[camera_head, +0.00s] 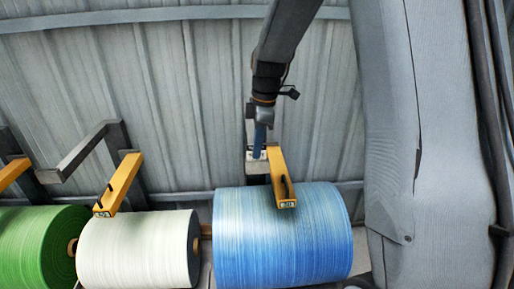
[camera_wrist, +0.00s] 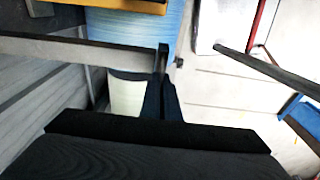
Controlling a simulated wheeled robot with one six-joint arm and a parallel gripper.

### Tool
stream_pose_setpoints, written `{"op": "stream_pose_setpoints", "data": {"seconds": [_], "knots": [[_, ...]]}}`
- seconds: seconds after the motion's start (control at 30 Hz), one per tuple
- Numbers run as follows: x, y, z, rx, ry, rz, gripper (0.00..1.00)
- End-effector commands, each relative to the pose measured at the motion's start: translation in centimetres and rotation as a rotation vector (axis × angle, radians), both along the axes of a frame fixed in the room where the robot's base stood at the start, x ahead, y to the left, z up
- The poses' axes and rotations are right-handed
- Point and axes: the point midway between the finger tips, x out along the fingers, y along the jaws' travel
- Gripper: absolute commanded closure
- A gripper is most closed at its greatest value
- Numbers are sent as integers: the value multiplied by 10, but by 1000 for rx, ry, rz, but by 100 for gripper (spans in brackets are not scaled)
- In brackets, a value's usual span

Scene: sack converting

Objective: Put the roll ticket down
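My gripper (camera_head: 259,145) hangs at the end of my arm, in front of the wall and just above the blue roll. A small pale piece with dark marks, which looks like the roll ticket (camera_head: 256,155), shows at its fingertips. In the wrist view the dark fingers of my gripper (camera_wrist: 163,80) are close together. A narrow dark upright shape in line with them may be the ticket edge-on; its face is not seen there. The blue roll (camera_head: 285,240) lies below, and it also shows in the wrist view (camera_wrist: 130,28).
A yellow arm (camera_head: 281,178) reaches over the blue roll, close beside my gripper. A white roll (camera_head: 138,250) and a green roll (camera_head: 38,245) lie to the left, with another yellow arm (camera_head: 118,184) over the white one. A ribbed wall (camera_head: 190,100) stands behind.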

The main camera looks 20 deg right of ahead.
Motion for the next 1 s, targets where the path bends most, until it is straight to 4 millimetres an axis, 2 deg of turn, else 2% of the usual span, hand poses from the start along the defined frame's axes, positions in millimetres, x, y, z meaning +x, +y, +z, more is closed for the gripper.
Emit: {"op": "stream_pose_setpoints", "data": {"seconds": [0.03,0.1,0.17,0.43,0.57,0.67,1.0], "knots": [[0,0,-2,0,1,0,100],[0,0,-2,0,0,0,86],[0,0,-1,0,0,0,79],[0,0,-1,0,0,0,79],[1,-1,7,0,-1,0,79],[1,-3,20,-1,-3,0,79],[-1,-11,87,0,-3,0,79]]}}
